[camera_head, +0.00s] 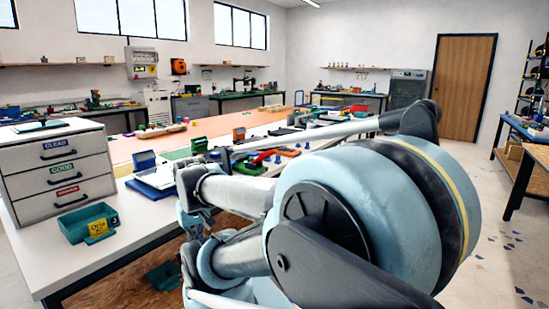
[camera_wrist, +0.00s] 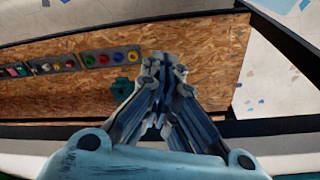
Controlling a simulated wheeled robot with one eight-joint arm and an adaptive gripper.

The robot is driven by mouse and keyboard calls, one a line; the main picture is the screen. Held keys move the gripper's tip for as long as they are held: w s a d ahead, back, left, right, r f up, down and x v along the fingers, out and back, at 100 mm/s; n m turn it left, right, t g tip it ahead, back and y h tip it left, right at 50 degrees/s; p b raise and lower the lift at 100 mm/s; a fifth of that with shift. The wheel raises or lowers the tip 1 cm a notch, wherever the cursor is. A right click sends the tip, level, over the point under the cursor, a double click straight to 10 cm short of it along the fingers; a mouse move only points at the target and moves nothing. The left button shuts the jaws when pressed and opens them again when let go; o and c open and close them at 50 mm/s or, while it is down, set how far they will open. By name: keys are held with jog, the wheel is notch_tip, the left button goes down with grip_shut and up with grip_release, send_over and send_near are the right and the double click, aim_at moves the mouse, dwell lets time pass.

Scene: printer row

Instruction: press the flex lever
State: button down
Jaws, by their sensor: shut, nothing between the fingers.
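I cannot make out the flex lever for certain in either view; it may be among the small parts on the long white bench (camera_head: 150,218) or hidden behind my arm. My gripper (camera_wrist: 162,62) shows in the wrist view with its blue-grey fingers together and nothing between them. Behind its fingers in that view is a chipboard surface (camera_wrist: 205,70). In the head view my large pale-blue arm covers the middle right, and the fingertips cannot be picked out.
A grey drawer unit (camera_head: 58,165) and a teal bin (camera_head: 88,224) stand at the bench's left end. On the chipboard lie a teal object (camera_wrist: 122,88) and a dark tray of coloured round pieces (camera_wrist: 112,58). Open floor (camera_head: 490,235) lies at the right.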

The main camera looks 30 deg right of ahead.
jog(key=w+d+r+m+y, duration=0.1)
jog(key=w+d+r+m, duration=1.3)
jog(key=d+r+m, duration=0.45)
jog(key=d+m, duration=0.5)
jog(key=d, duration=0.7)
jog(key=w+d+r+m+t, duration=0.1)
jog(key=d+r+m, duration=0.1)
jog(key=d+m, duration=0.6)
jog(key=d, duration=0.5)
jog(key=shift+d+r, duration=0.3)
jog(key=shift+d, duration=0.1)
jog(key=shift+w+f, duration=0.1)
